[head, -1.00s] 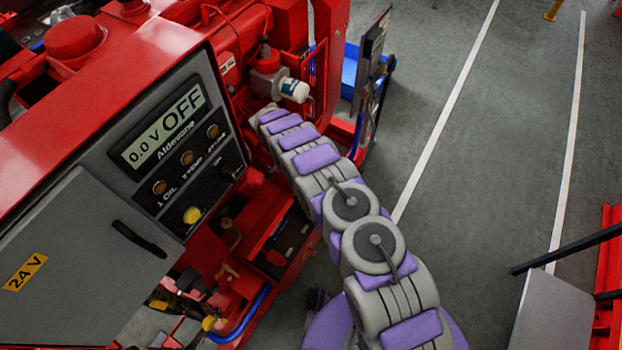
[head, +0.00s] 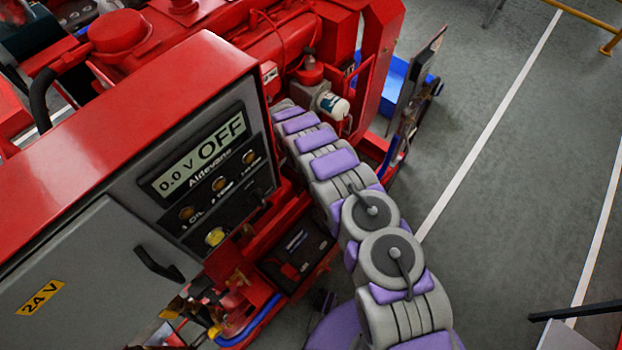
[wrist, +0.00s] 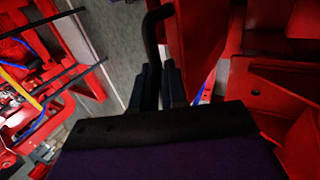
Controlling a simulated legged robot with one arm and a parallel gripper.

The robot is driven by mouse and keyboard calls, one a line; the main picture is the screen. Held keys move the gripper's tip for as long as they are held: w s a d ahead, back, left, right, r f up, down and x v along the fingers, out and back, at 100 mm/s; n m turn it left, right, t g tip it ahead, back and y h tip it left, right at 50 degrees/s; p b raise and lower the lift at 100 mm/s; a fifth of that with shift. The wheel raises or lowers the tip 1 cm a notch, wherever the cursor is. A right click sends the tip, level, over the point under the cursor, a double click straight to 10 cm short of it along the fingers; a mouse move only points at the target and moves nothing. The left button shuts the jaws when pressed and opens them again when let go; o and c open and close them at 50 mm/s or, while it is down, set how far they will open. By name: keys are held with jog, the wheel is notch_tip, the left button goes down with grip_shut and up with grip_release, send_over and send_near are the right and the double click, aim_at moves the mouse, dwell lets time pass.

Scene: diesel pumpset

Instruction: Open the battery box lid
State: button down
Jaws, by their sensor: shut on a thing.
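In the wrist view my gripper (wrist: 157,72) has its dark fingers shut on a bent black bar handle (wrist: 153,28). The handle runs up from between the fingertips and bends right toward a red panel (wrist: 197,40), which may be the battery box lid. I cannot tell how far the panel is tilted. In the head view a black battery-like block (head: 298,255) sits low in a red frame, left of my arm. My gripper is hidden in the head view, behind the far end of my arm.
A grey cabinet (head: 75,265) with a "24 V" label and black handle stands at the left. Its display (head: 205,152) reads "0.0 V OFF". A white-capped filter (head: 333,106) is close to my arm's far end.

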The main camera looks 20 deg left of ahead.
jog(key=shift+a+f, duration=0.1)
jog(key=shift+f, duration=0.1)
jog(key=c, duration=1.2)
grip_release()
jog(key=shift+w+a, duration=0.1)
jog(key=shift+o, duration=0.2)
